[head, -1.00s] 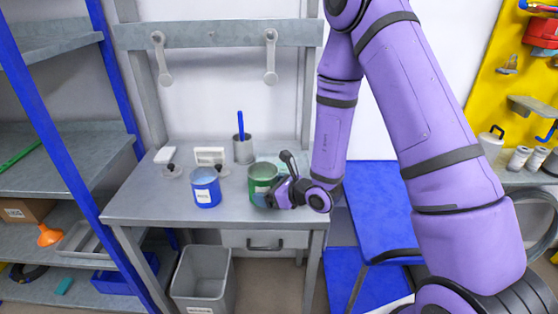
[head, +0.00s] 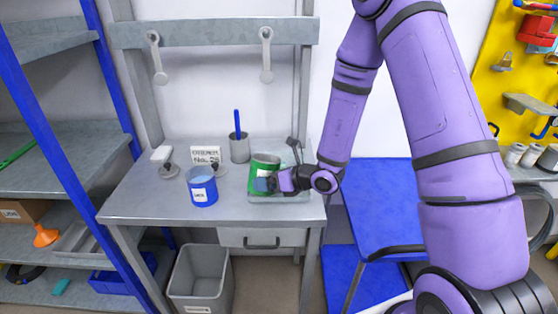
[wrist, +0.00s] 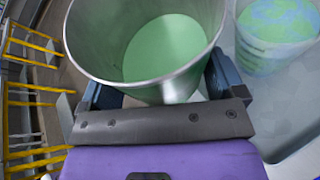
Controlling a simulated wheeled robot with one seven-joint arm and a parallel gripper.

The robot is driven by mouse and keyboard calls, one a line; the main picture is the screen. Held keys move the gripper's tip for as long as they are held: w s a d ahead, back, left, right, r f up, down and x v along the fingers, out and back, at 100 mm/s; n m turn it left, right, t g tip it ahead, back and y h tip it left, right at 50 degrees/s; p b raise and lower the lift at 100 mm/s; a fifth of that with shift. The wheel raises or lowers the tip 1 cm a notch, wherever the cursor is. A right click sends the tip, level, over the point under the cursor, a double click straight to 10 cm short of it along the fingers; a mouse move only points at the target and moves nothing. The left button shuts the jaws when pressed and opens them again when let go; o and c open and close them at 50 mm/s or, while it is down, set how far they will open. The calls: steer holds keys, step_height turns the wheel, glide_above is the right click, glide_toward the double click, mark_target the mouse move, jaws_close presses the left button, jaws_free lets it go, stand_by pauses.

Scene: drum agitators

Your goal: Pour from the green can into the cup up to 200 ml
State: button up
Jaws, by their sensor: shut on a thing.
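The green can (head: 265,161) is in my gripper (head: 268,184), which is shut on it. It looks roughly upright at the right part of the workbench. In the wrist view the can (wrist: 85,45) is an open metal cylinder with pale green liquid inside, between the fingers of my gripper (wrist: 155,92). A clear cup (wrist: 268,58) stands close to the right of the can in the wrist view, apart from it. Green and bluish tones show in the cup; its level and marks are too unclear to read. In the head view the cup is not clearly seen.
A blue can (head: 203,190) stands left on the workbench (head: 150,205). A shallow grey tray (head: 290,197) lies below the green can. A bin (head: 200,280) is on the floor.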

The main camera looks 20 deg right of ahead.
mark_target(280, 162)
steer(key=shift+m+g+y, duration=0.3)
steer(key=shift+m+y, duration=0.1)
steer(key=shift+m, duration=0.2)
steer(key=r, duration=0.3)
steer(key=d+r, duration=0.1)
steer(key=shift+w+r, duration=0.2)
steer(key=shift+w, duration=0.2)
steer(key=shift+w+d+r+m, duration=0.2)
steer(key=shift+w+m, duration=0.1)
steer(key=shift+m, duration=0.1)
steer(key=shift+r+y, duration=0.15)
steer(key=shift+y, duration=0.15)
steer(key=shift+w+d+r+m+g+y+p, duration=0.15)
steer(key=shift+r+m+g+y+p, duration=0.2)
steer(key=shift+r+m+g, duration=0.25)
stand_by(0.8)
steer(key=shift+f+m+y+p, duration=0.2)
steer(key=shift+m+y+p, duration=0.15)
steer(key=shift+m+p, duration=0.35)
stand_by(2.0)
steer(key=shift+r+n+h, duration=0.25)
steer(key=shift+n+h, duration=0.15)
steer(key=shift+n, duration=0.3)
steer(key=shift+f+n+t+h, duration=0.3)
steer(key=shift+f+n+t, duration=0.15)
steer(key=shift+f, duration=0.2)
